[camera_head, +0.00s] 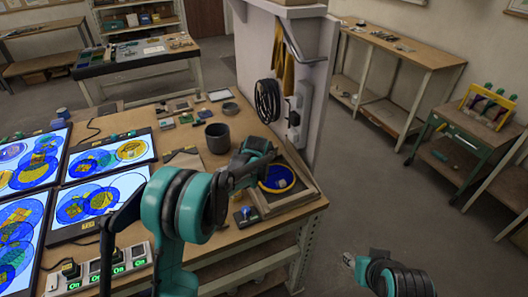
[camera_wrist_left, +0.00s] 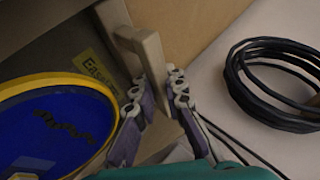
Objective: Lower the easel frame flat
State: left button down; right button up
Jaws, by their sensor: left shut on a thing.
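The easel frame (camera_head: 304,204) is a wooden frame at the right front corner of the workbench; it looks low, but I cannot tell its exact tilt. A blue disc with a yellow rim (camera_head: 277,180) lies within it, and the disc also shows at left in the left wrist view (camera_wrist_left: 55,130). My left gripper (camera_head: 262,152) is at the frame's far left side. In the left wrist view its fingers (camera_wrist_left: 157,95) are shut on a pale wooden bar of the easel frame (camera_wrist_left: 148,48), beside a yellow label. My right gripper (camera_head: 349,261) is low at right, away from the bench, its jaws unclear.
A dark cup (camera_head: 217,138) stands behind my left arm. A coiled black cable (camera_head: 267,100) hangs on the white post right behind the frame. Lit panels (camera_head: 103,198) with coloured discs and a power strip (camera_head: 98,272) fill the left. Open floor lies right of the bench.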

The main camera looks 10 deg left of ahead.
pick_arm(q)
jog(key=shift+s+f, duration=0.1)
jog(key=shift+f, duration=0.1)
jog(key=c, duration=1.9)
grip_release()
jog(key=shift+o, duration=0.2)
jog(key=shift+r, duration=0.1)
jog(key=v, duration=1.1)
jog(key=shift+s+r, duration=0.3)
jog(key=shift+s, duration=0.1)
jog(key=s+a+r+n+g, duration=0.1)
jog(key=s+a+r+n, duration=0.15)
jog(key=s, duration=0.55)
jog(key=s+a+r+n, duration=0.1)
jog(key=s+n, duration=0.2)
jog(key=s, duration=0.5)
jog(key=s+f+n, duration=0.2)
jog(key=s+n, duration=0.1)
jog(key=s, duration=0.6)
jog(key=s+a+f+n+g, duration=0.1)
jog(key=s+f+n, duration=0.2)
jog(key=s, duration=0.6)
jog(key=shift+a+n, duration=0.2)
jog(key=shift+n, duration=0.45)
